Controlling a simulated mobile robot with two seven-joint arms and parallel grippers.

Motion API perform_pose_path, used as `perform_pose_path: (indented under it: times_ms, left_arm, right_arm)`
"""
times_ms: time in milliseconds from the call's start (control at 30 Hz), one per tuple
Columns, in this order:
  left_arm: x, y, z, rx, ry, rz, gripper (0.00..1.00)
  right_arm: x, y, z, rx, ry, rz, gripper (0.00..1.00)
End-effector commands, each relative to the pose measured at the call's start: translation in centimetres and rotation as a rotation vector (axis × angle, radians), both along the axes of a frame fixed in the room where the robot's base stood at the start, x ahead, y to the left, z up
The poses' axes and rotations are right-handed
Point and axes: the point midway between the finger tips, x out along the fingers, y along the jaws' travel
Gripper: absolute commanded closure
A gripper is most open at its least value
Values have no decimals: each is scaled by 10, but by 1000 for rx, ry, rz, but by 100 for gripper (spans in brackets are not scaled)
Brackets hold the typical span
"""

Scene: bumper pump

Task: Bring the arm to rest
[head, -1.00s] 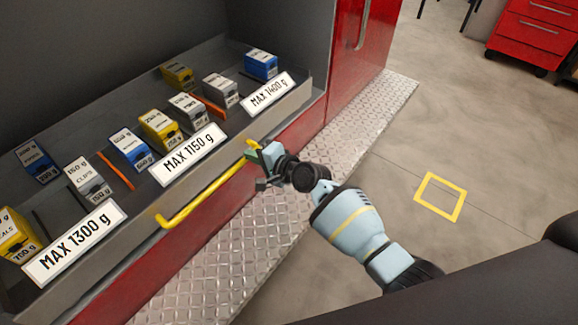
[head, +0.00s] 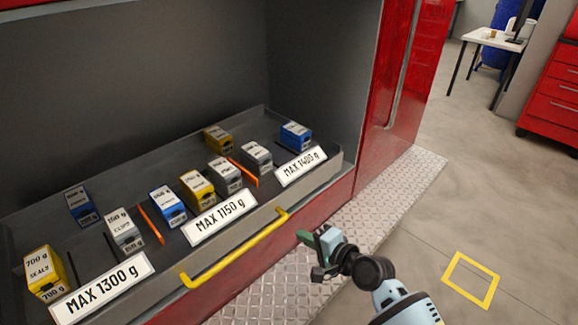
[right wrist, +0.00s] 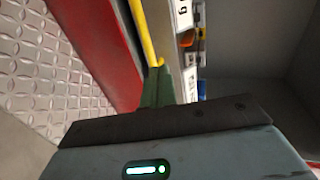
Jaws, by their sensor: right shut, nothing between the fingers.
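My right gripper (head: 309,254) is shut and empty. In the head view it is to the right of the yellow drawer handle (head: 238,250), apart from it and above the tread plate. In the right wrist view its green fingers (right wrist: 157,88) are together, with the yellow handle (right wrist: 145,35) showing just beyond their tips. The handle is on the front of a grey drawer (head: 330,175) that is pulled out. My left gripper is not in view.
The drawer holds several boxes, such as a yellow one (head: 46,272) and a blue one (head: 295,135), with orange dividers (head: 151,224). Metal tread plate (head: 395,205) runs along the red cabinet. Grey floor with a yellow square (head: 471,279) lies clear at right.

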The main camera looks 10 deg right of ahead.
Motion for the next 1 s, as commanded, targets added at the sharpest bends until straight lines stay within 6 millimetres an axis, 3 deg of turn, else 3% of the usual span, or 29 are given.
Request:
perform_pose_path:
  times_ms: [133, 267, 600, 800, 1000]
  left_arm:
    - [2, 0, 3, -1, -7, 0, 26]
    - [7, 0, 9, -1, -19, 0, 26]
    - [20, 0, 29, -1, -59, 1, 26]
    - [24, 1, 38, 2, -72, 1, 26]
    - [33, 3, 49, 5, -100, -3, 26]
  right_arm:
    - [-6, -1, -6, -19, -2, 0, 100]
    - [-33, -8, -29, -112, -16, -1, 100]
    - [-167, -43, -104, -580, -94, 67, 100]
    - [-254, -67, -124, -870, -136, 166, 100]
    - [-333, -89, -128, -1133, -174, 300, 100]
